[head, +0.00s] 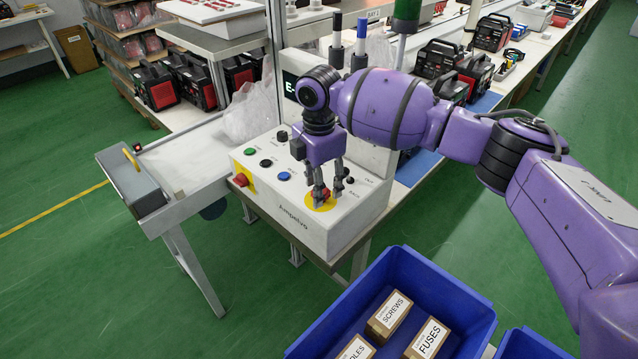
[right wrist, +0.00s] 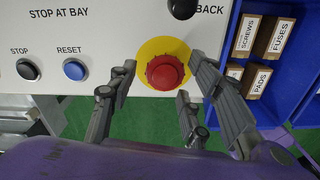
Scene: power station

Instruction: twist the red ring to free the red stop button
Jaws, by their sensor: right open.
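The red stop button (right wrist: 165,72) sits on a yellow disc (right wrist: 158,48) on the white control box (head: 290,212). In the head view the red button (head: 322,193) is partly hidden by my right gripper (head: 324,200). My right gripper points down at the box top, its fingers spread around the button. In the right wrist view the open right gripper (right wrist: 165,85) has fingers to the left and right of the red button, with a gap on both sides. The red ring cannot be told apart from the button. My left gripper is not in view.
The box top also carries a black STOP button (right wrist: 27,69), a blue RESET button (right wrist: 74,69) and a black knob (right wrist: 182,8) near the red button. A blue bin (head: 400,262) with labelled boxes stands in front of the control box at the right.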

